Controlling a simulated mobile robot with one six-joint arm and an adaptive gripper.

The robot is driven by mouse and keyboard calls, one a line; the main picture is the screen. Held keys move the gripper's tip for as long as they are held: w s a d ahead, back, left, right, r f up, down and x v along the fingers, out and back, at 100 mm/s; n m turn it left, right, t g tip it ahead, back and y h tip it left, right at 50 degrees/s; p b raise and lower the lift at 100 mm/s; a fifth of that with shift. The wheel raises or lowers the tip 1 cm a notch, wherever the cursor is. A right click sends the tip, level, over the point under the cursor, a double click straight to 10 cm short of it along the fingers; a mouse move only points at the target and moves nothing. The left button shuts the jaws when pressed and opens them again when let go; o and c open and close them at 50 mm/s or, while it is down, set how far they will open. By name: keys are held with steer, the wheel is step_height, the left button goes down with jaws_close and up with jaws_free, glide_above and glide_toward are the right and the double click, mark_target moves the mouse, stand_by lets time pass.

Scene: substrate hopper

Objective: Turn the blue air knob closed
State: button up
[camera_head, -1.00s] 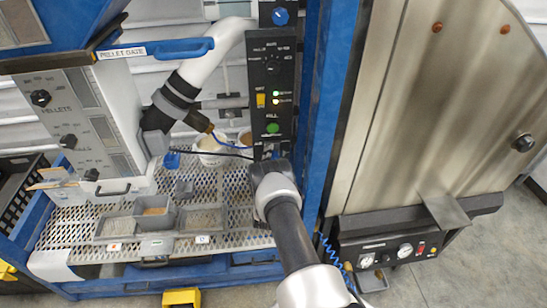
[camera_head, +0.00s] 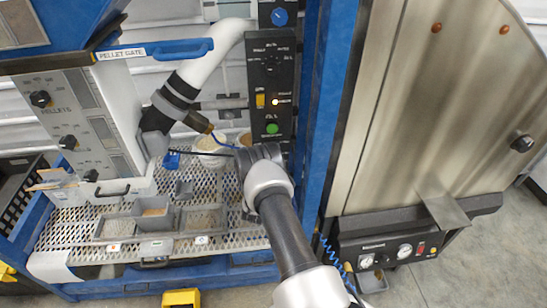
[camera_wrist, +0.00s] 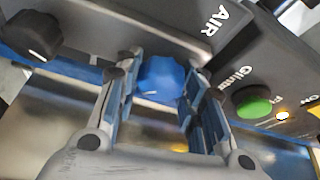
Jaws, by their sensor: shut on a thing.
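The blue air knob (camera_wrist: 161,77) sits on a dark panel marked AIR (camera_wrist: 208,20) in the wrist view. My gripper (camera_wrist: 158,85) has one finger on each side of the knob and is shut on it. In the head view my gripper (camera_head: 262,156) is at the lower end of the black control panel (camera_head: 268,75), just below the green button (camera_head: 272,128). It hides the air knob there. The knob's pointer cannot be made out.
A black knob (camera_wrist: 33,34) and a green button (camera_wrist: 252,102) flank the air knob. Another blue knob (camera_head: 280,17) is higher up. A blue post (camera_head: 310,110) stands right of the panel. A perforated tray (camera_head: 75,222) and pale cups (camera_head: 208,160) lie left.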

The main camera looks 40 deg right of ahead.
steer(key=shift+w+r, duration=0.1)
steer(key=shift+r, duration=0.05)
stand_by(0.3)
steer(key=o, duration=1.1)
steer(key=shift+a+f, duration=0.1)
steer(key=shift+f, duration=0.1)
steer(key=v, duration=1.2)
